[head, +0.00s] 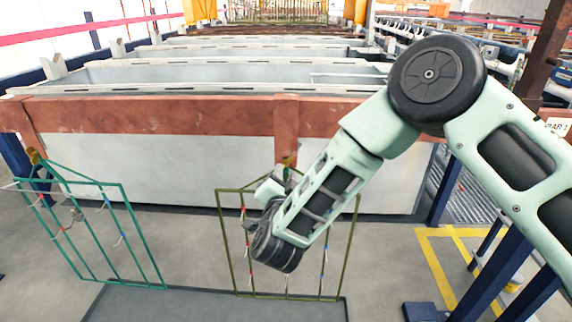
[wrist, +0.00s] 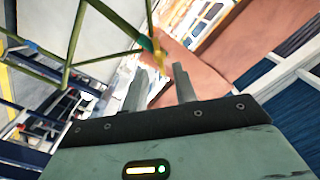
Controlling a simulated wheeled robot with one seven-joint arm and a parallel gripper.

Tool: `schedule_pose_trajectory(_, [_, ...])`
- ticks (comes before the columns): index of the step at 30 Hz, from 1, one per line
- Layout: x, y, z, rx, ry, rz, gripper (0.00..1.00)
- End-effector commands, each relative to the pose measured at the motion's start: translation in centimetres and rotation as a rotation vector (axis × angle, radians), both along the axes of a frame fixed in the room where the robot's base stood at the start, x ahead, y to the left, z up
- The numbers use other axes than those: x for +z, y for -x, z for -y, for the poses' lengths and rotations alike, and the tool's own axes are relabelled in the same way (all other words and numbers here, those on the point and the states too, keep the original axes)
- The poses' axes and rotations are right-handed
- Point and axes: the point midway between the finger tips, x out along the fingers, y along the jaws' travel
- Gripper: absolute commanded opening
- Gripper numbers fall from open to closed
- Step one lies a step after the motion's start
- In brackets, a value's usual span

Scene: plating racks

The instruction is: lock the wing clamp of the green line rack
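Two wire racks hang from the red-brown beam in the head view. The olive-green rack (head: 224,240) is in the middle, and the teal-green rack (head: 135,235) is at the left. A small yellow-orange fitting (head: 289,161) sits at the olive rack's top, and a similar one (head: 34,156) tops the teal rack. My gripper (head: 279,177) is just below the middle fitting. In the wrist view, my gripper (wrist: 160,68) has its fingers apart with nothing held. A green and yellow piece (wrist: 152,46) appears just beyond the fingertips. I cannot tell the clamp's position.
The beam (head: 180,115) runs along the front of pale tanks (head: 120,155). The olive rack's bars (wrist: 75,35) lie close to my gripper at left in the wrist view. Blue posts (head: 440,190) and a yellow floor marking (head: 436,265) are at the right.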

Motion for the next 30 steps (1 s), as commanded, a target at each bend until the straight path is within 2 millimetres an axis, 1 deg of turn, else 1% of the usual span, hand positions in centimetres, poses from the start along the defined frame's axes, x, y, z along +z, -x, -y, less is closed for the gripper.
schedule_pose_trajectory(1, [0.1,-0.9,0.2,-0.004,0.000,0.000,0.28])
schedule_pose_trajectory(3, [0.1,-2.0,0.2,-0.003,0.000,0.000,0.28])
schedule_pose_trajectory(6, [0.0,-3.1,0.2,-0.002,0.001,-0.001,0.28])
schedule_pose_trajectory(9, [0.0,-3.8,0.2,-0.001,0.000,0.000,0.28])
schedule_pose_trajectory(12, [0.0,-4.1,0.2,0.000,0.001,0.000,0.28])
schedule_pose_trajectory(19, [0.0,-4.1,0.2,0.000,0.001,0.000,0.28])
schedule_pose_trajectory(20, [0.0,-4.1,0.2,0.000,0.001,0.000,0.25])
schedule_pose_trajectory(21, [0.0,-4.1,0.2,0.000,0.001,0.000,0.14])
schedule_pose_trajectory(22, [0.0,-4.1,0.2,0.000,0.001,0.000,0.06])
schedule_pose_trajectory(23, [0.0,-4.1,0.2,0.000,0.001,0.000,0.00])
schedule_pose_trajectory(30, [0.0,-4.1,0.2,0.000,0.005,0.000,0.00])
